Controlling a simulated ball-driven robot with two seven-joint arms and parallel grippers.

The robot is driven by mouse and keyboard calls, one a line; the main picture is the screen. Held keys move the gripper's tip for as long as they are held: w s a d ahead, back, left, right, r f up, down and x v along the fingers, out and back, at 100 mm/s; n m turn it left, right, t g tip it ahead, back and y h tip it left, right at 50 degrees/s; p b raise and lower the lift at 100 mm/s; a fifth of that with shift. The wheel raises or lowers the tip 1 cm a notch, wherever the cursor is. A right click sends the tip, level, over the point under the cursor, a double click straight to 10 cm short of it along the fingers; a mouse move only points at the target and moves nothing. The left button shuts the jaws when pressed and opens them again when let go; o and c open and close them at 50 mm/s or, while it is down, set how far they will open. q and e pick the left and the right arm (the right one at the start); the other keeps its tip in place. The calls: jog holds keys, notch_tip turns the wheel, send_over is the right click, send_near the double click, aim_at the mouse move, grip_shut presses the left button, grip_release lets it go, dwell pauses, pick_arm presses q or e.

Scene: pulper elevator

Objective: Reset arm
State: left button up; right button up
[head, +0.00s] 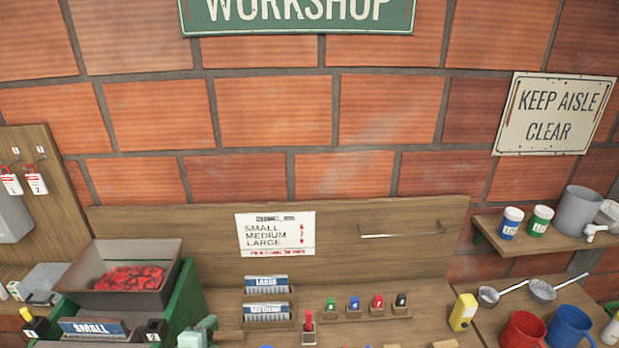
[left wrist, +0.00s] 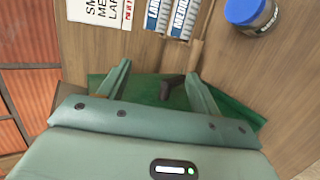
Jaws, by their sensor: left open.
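My left gripper (head: 200,332) shows only in part at the bottom edge of the head view, a teal shape just right of the green machine housing. In the left wrist view its two teal fingers (left wrist: 160,72) are spread apart. Between them in the picture are a green surface (left wrist: 145,90) and a dark handle-like piece (left wrist: 172,88). Nothing is seen gripped, and I cannot tell how far the handle is from the fingers. My right gripper is in neither view.
A grey hopper (head: 130,270) with red contents sits at left beside a sign reading SMALL (head: 92,328). Card holders (head: 266,284) and small coloured knobs (head: 354,305) line the bench. Mugs (head: 524,330) stand at right. A blue-lidded jar (left wrist: 252,14) shows in the wrist view.

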pick_arm(q)
jog(key=s+d+r+m+g+y, duration=0.1)
jog(key=s+r+m+g, duration=0.25)
jog(key=s+m, duration=1.1)
jog(key=s+a+r+m+g+y, duration=0.1)
jog(key=s+a+r+m+y, duration=0.45)
jog(key=s+r+m, duration=0.55)
jog(key=s+d+f+n+g+h+b, duration=0.15)
jog(key=f+b, duration=0.55)
jog(key=f, duration=1.3)
jog(key=s+d+f+g+h+b, duration=0.2)
jog(key=f+b, duration=0.5)
jog(key=f, duration=1.3)
jog(key=s+f+n+g+b, duration=0.1)
jog(key=s+f+b, duration=0.6)
jog(key=f, duration=0.8)
jog(key=s+f+n+g+h+b, duration=0.1)
jog(key=s+f+b, duration=0.6)
jog(key=s+f, duration=0.7)
notch_tip(320, 180, down, 2)
jog(key=shift+s+d+f+n+g+b, duration=0.15)
jog(key=shift+s+n+g+b, duration=0.15)
jog(key=shift+n+g, duration=0.2)
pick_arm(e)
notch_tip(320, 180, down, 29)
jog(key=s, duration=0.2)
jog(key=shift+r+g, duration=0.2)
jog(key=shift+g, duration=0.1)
